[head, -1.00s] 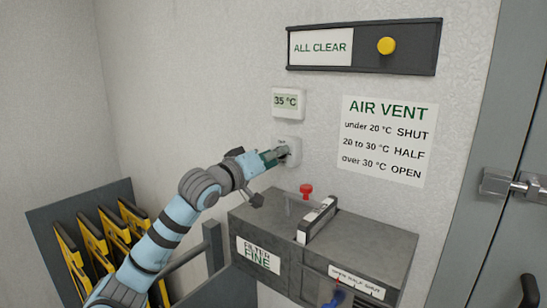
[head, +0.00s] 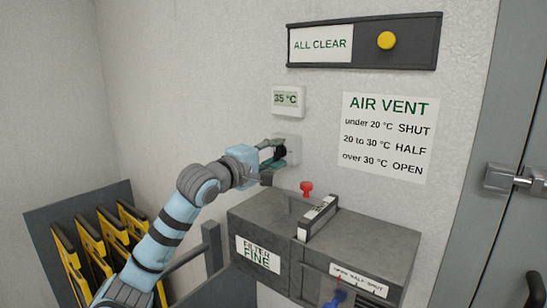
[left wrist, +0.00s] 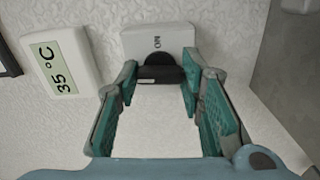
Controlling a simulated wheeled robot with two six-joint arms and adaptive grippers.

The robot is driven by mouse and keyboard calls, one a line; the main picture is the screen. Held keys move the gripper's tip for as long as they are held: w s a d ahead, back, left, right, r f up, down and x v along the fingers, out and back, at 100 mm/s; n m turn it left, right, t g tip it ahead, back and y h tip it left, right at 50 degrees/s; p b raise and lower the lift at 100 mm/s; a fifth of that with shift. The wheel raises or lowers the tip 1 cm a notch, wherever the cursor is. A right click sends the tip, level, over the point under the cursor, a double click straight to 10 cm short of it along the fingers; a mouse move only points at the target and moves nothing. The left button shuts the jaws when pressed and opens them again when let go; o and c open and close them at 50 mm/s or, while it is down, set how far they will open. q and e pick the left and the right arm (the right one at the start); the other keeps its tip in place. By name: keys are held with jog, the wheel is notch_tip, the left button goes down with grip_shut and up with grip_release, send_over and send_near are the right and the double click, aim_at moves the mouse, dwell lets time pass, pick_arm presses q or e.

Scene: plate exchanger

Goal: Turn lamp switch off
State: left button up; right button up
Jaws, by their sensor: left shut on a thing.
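The lamp switch is a pale wall box (head: 292,146) below the thermometer in the head view. In the left wrist view the switch box (left wrist: 150,38) carries a dark round knob (left wrist: 158,66) with a bar across it; the lettering on the box looks like ON, seen upside down. My left gripper (head: 277,153) is at the switch. In the left wrist view its green-padded fingers (left wrist: 160,84) are on either side of the knob's bar, shut on it. The fingers partly hide the knob in the head view. My right gripper is not in view.
The thermometer (head: 288,100) reads 35 °C above the switch. A red knob (head: 306,188) tops the grey filter box (head: 255,220) just below. The AIR VENT sign (head: 388,137) is to the right. Yellow-framed plates (head: 90,247) stand in a rack at lower left.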

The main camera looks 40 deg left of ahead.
pick_arm(q)
jog(key=shift+n, duration=0.5)
jog(key=o, duration=1.2)
jog(key=shift+c, duration=0.2)
